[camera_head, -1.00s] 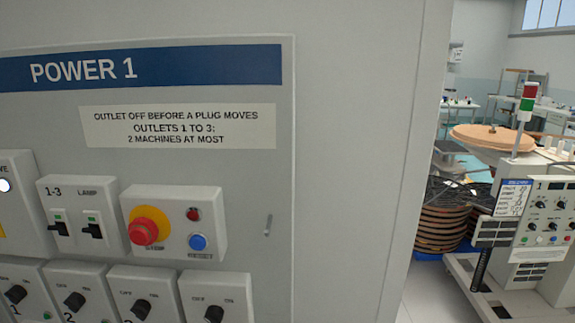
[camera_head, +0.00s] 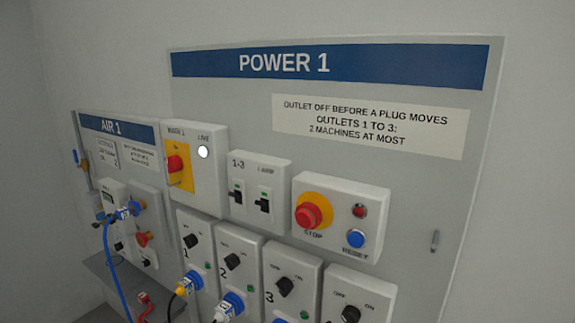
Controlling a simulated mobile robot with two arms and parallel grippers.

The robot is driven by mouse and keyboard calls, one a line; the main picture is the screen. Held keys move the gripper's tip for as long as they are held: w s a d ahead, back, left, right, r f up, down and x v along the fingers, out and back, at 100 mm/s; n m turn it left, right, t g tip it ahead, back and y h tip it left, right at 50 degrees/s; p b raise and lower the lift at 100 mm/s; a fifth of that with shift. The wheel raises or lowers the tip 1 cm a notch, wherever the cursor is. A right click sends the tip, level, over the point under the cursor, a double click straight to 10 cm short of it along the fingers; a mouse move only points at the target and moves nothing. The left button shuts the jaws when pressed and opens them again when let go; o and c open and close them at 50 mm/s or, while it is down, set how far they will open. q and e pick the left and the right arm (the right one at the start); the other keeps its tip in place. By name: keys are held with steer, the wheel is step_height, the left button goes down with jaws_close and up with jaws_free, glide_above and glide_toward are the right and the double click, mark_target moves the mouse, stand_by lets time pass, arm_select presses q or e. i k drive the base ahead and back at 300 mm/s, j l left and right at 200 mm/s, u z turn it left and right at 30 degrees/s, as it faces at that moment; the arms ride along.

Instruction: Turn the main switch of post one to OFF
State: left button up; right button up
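The main switch (camera_head: 176,164) is a red rotary handle on a yellow plate. It sits on a white box labelled MAIN 1 (camera_head: 208,180), at the left end of the POWER 1 panel (camera_head: 400,195). The white LIVE lamp (camera_head: 203,152) beside the handle looks bright. The handle's exact setting is too small to read. Neither of my grippers is in view.
Right of the main switch are two small breakers (camera_head: 250,197) and a red STOP button (camera_head: 309,214) with a blue RESET button (camera_head: 355,238). Below are rotary outlet switches (camera_head: 232,261) and plugs with cables. The AIR 1 panel (camera_head: 115,140) with a blue hose (camera_head: 112,265) is at left.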

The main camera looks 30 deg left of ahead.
mark_target(174, 164)
steer(key=j+u, duration=0.2)
steer(key=u, duration=1.15)
